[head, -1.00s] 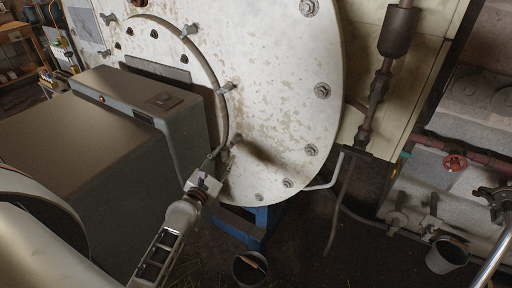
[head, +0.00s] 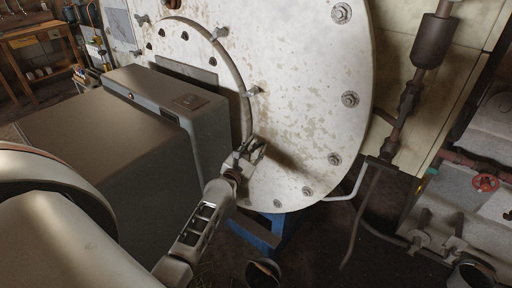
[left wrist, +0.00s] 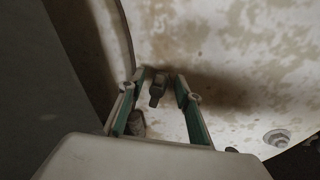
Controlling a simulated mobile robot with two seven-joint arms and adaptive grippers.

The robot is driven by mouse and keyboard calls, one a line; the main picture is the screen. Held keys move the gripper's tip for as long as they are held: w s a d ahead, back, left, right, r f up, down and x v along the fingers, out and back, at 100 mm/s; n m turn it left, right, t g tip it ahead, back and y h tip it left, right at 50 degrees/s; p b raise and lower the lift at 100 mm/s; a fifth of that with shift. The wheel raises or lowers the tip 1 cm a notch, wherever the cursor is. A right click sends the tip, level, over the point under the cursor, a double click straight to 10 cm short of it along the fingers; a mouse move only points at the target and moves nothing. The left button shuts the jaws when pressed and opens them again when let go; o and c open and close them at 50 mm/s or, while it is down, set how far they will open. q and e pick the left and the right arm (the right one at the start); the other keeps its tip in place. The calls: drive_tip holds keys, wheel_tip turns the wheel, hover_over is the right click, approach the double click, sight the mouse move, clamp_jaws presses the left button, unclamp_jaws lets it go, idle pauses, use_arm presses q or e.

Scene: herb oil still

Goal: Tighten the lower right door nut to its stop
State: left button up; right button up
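The round door (head: 200,50) sits in the middle of the pale, stained end plate (head: 300,90), with wing-type nuts around its rim. The lower right door nut (left wrist: 157,90) is a small dark lug in the left wrist view, and in the head view my gripper mostly covers it. My left gripper (head: 251,147) reaches up to it at the door's lower right edge. Its two green-lined fingers (left wrist: 161,80) stand apart, one on each side of the nut, with a visible gap on both sides. My right gripper is not in view.
A dark grey box (head: 175,110) stands close to the left of my gripper, in front of the door. Another door nut (head: 253,91) is above. Plate bolts (head: 335,159) lie to the right. A blue stand (head: 262,235) and a bucket (head: 262,273) are below.

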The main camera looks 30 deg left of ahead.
use_arm(q)
clamp_jaws()
